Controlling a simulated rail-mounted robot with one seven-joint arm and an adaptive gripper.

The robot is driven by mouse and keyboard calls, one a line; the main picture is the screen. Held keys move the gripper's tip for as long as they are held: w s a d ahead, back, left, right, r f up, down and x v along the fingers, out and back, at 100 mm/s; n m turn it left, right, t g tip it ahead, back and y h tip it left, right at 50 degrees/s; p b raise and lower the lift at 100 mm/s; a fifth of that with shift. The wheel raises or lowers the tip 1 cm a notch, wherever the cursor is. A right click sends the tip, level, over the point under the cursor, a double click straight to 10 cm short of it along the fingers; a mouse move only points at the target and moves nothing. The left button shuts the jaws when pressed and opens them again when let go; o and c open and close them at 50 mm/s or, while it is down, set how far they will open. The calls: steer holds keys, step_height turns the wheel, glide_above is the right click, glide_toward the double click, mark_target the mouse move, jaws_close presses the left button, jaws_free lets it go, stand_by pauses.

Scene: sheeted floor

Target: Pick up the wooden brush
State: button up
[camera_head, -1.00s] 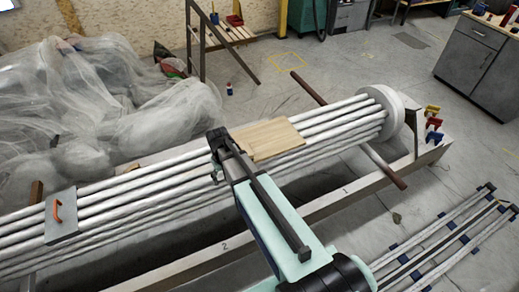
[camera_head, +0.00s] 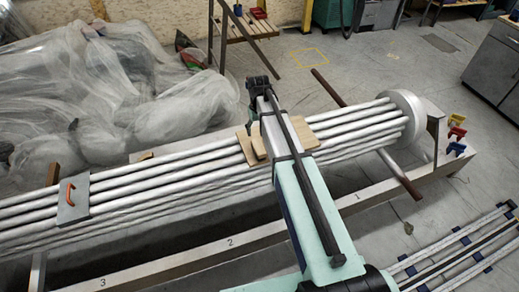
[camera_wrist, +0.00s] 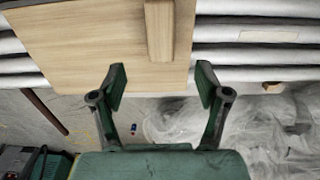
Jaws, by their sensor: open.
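A narrow light-wood piece (camera_wrist: 159,30), which may be the wooden brush, lies on a wooden board (camera_wrist: 90,45) in the wrist view. Its bristles cannot be seen. In the head view a small wooden piece (camera_head: 257,141) shows at the left side of my arm, on the board (camera_head: 246,150), which is partly hidden by the arm. My gripper (camera_wrist: 162,82) is open and empty, its two fingers apart near the board's edge, below the wood piece in the picture. In the head view my gripper (camera_head: 259,88) reaches past the pipe bundle, its fingers unclear.
The board rests on a bundle of long silvery pipes (camera_head: 170,180). A plate with an orange handle (camera_head: 72,205) sits on the pipes at left. Translucent sheeting (camera_head: 100,90) is heaped behind them. A brown bar (camera_head: 328,88) sticks out beyond the bundle. Coloured clamps (camera_head: 456,134) stand at right.

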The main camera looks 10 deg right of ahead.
mark_target(258, 146)
step_height(258, 146, down, 12)
steer(key=shift+a+r+p, duration=0.1)
steer(key=shift+r+p, duration=0.15)
steer(key=shift+p, duration=0.8)
steer(key=c, duration=1.3)
